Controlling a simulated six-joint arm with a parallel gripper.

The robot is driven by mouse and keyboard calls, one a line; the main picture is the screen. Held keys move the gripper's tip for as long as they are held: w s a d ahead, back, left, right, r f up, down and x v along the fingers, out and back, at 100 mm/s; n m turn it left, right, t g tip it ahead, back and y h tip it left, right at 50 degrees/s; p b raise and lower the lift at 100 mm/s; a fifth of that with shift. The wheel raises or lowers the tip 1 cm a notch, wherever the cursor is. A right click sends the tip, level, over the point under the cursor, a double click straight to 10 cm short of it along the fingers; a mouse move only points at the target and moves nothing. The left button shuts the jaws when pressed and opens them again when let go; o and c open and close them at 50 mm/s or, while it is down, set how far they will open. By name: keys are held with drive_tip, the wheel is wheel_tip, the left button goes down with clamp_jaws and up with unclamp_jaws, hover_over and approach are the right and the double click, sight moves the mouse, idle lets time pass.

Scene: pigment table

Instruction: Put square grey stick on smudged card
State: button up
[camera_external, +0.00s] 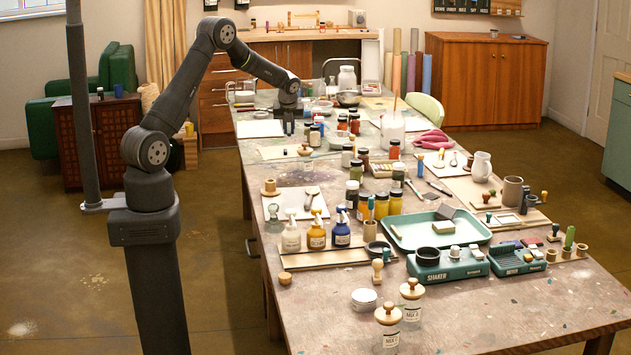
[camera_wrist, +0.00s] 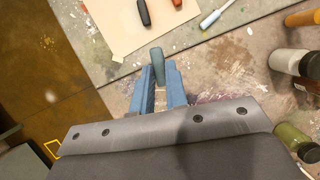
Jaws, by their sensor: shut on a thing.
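My gripper (camera_external: 289,116) hangs low over the far left part of the table. In the wrist view its blue-grey fingers (camera_wrist: 158,88) are shut on a short grey stick (camera_wrist: 158,66), which points away from me. Whether that stick is square is hard to tell. A cream card (camera_wrist: 117,30) lies just beyond the held stick, with a dark stick (camera_wrist: 144,12) near its edge. In the external view a pale card (camera_external: 260,128) lies left of my gripper. I cannot make out smudges on either card.
A white-handled tool (camera_wrist: 212,18) lies right of the card. The table's left edge and the floor (camera_wrist: 35,75) are close on the left. Another pale sheet (camera_external: 284,152) lies nearer the camera.

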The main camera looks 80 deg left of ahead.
hover_over(277, 153)
drive_tip(key=d, duration=0.2)
wheel_tip(277, 153, down, 6)
drive_tip(key=shift+s+a+f, duration=0.1)
drive_tip(key=shift+s+f, duration=0.05)
drive_tip(key=shift+f, duration=2)
drive_tip(key=shift+f, duration=0.1)
drive_tip(key=o, duration=0.3)
drive_tip(key=shift+o, duration=0.3)
drive_tip(key=v, duration=1.2)
drive_tip(key=shift+a, duration=0.15)
